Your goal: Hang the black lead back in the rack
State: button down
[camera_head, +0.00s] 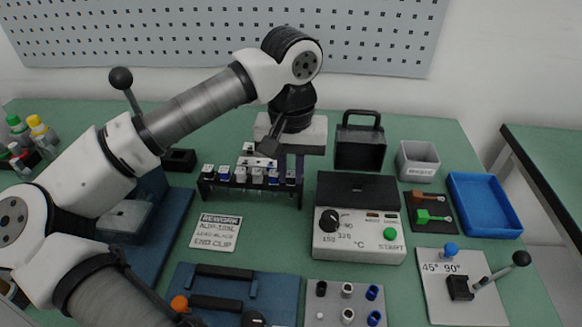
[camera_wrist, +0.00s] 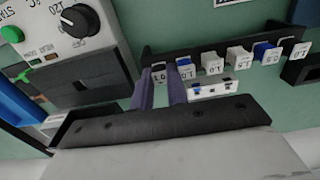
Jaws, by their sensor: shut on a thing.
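The black rack (camera_head: 251,184) stands mid-table with a row of numbered white tags and blue or dark tops. It also shows in the wrist view (camera_wrist: 215,47). My gripper (camera_head: 291,163) is low over the rack's right end. In the wrist view its two purple fingers (camera_wrist: 160,76) are shut on a piece with a white numbered tag (camera_wrist: 158,74), at the left end of the row. This piece is at or just beside the rack; I cannot tell whether it is seated. Its lead colour is mostly hidden, so I cannot confirm that it is the black lead.
A heater box (camera_head: 359,240) with a dial stands right of the rack. A white sign (camera_head: 215,232) lies in front. A black case (camera_head: 360,145), a waste bin (camera_head: 418,161) and a blue tray (camera_head: 485,205) stand right. Green table is clear between sign and heater.

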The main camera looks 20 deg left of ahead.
jog(key=c, duration=1.3)
grip_release()
jog(key=shift+r, duration=0.1)
notch_tip(320, 180, up, 14)
jog(key=shift+d, duration=0.15)
